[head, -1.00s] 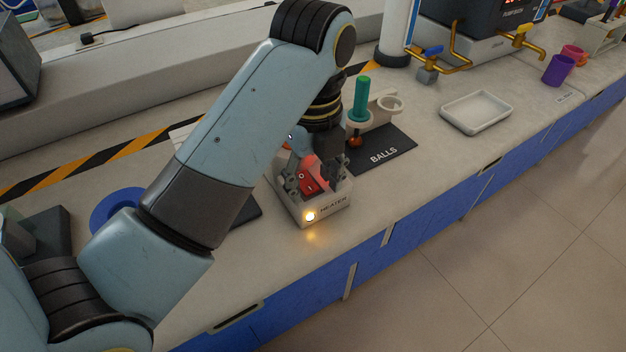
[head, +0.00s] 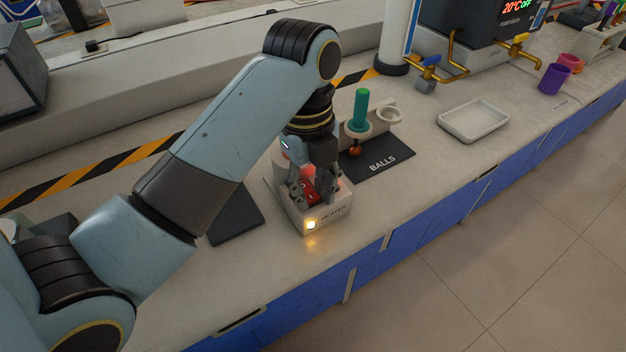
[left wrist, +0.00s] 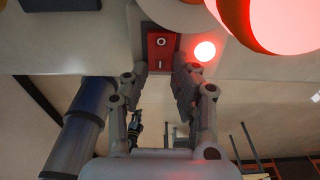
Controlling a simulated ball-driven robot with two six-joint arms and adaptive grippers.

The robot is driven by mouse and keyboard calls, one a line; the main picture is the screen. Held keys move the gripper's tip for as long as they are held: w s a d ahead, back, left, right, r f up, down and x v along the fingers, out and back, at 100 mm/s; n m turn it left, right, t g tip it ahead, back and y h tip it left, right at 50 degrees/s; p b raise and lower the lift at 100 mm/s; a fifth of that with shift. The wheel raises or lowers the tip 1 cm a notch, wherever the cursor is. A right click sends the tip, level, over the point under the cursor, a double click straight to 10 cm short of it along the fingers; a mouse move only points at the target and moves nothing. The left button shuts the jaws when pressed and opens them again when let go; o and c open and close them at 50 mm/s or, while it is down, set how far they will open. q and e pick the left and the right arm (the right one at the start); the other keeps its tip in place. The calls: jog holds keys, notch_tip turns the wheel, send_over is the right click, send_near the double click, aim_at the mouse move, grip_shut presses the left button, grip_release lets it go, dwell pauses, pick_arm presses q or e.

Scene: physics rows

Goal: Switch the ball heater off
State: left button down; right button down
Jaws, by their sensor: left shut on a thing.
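The heater (head: 327,214) is a small white box labelled HEATER near the counter's front edge. Its front lamp (head: 311,225) glows yellowish. A red rocker switch (head: 312,187) marked O and I sits on its top; the switch also shows in the left wrist view (left wrist: 161,52), with O above I. My left gripper (head: 312,191) points down over the heater, its fingers at either side of the switch and shut on it. In the left wrist view my left gripper's fingertips (left wrist: 160,74) flank the lower part of the switch. I cannot tell which side of the rocker is pressed.
A glowing red round shape (left wrist: 285,25) is close to the gripper in the left wrist view. A black BALLS mat (head: 385,163) and a holder with a green-handled tool (head: 361,110) stand just right. A white tray (head: 473,121) lies farther right.

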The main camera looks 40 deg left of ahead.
pick_arm(q)
jog(key=shift+a+r+g+h+p, duration=0.3)
jog(key=shift+h+p, duration=0.3)
jog(key=shift+p, duration=0.2)
jog(key=shift+w+f+h, duration=0.1)
jog(key=shift+f+h, duration=0.05)
jog(key=shift+h, duration=0.15)
jog(key=shift+d, duration=0.1)
pick_arm(e)
notch_tip(320, 180, up, 3)
jog(key=shift+w+r, duration=0.1)
jog(key=shift+w, duration=0.05)
pick_arm(q)
jog(key=c, duration=1.1)
grip_release()
pick_arm(e)
jog(key=shift+d, duration=0.15)
jog(key=shift+f, duration=0.2)
